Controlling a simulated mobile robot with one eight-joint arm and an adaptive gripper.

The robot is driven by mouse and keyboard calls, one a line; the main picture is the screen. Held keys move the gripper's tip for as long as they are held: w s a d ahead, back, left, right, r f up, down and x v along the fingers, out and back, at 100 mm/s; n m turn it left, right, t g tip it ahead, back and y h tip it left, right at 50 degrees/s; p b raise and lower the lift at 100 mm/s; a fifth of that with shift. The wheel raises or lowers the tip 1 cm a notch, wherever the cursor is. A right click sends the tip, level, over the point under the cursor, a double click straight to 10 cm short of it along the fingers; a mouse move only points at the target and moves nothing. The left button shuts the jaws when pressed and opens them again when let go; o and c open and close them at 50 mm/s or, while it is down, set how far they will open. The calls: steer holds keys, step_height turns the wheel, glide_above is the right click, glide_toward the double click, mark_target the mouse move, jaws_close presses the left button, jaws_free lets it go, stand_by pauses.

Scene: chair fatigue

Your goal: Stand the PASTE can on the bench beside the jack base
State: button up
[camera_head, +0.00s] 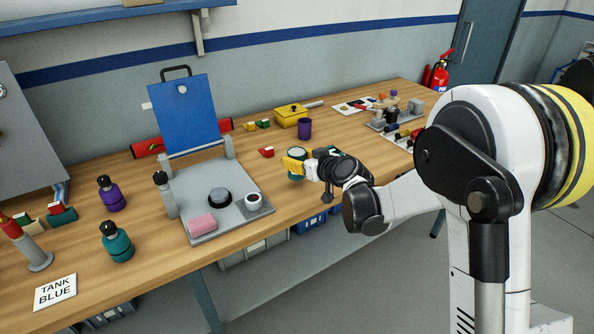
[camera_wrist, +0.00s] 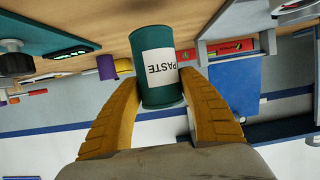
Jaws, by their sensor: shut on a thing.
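My gripper (camera_head: 297,166) has yellow fingers and is shut on the PASTE can. It is over the front part of the bench (camera_head: 325,205), right of the grey plate. The can (camera_wrist: 158,68) is dark green with a white label reading PASTE, and sits between both fingers (camera_wrist: 158,90) in the wrist view. In the head view its pale top (camera_head: 297,150) shows above the fingers, and it looks roughly upright. I cannot tell whether its bottom touches the bench.
A grey plate (camera_head: 203,238) with a blue upright panel carries a pink block, black disc and white cup. Purple (camera_head: 110,197) and teal (camera_head: 117,243) bottles stand left of it. A purple cup (camera_head: 305,128) and yellow box (camera_head: 291,116) stand behind my gripper. A TANK BLUE card (camera_head: 55,291) lies front left.

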step_height(320, 180, down, 4)
steer(key=shift+r+b, duration=0.25)
steer(key=shift+b, duration=0.5)
steer(key=shift+r, duration=0.15)
steer(key=o, duration=1.3)
steer(key=shift+f, duration=0.2)
steer(key=shift+o, duration=0.2)
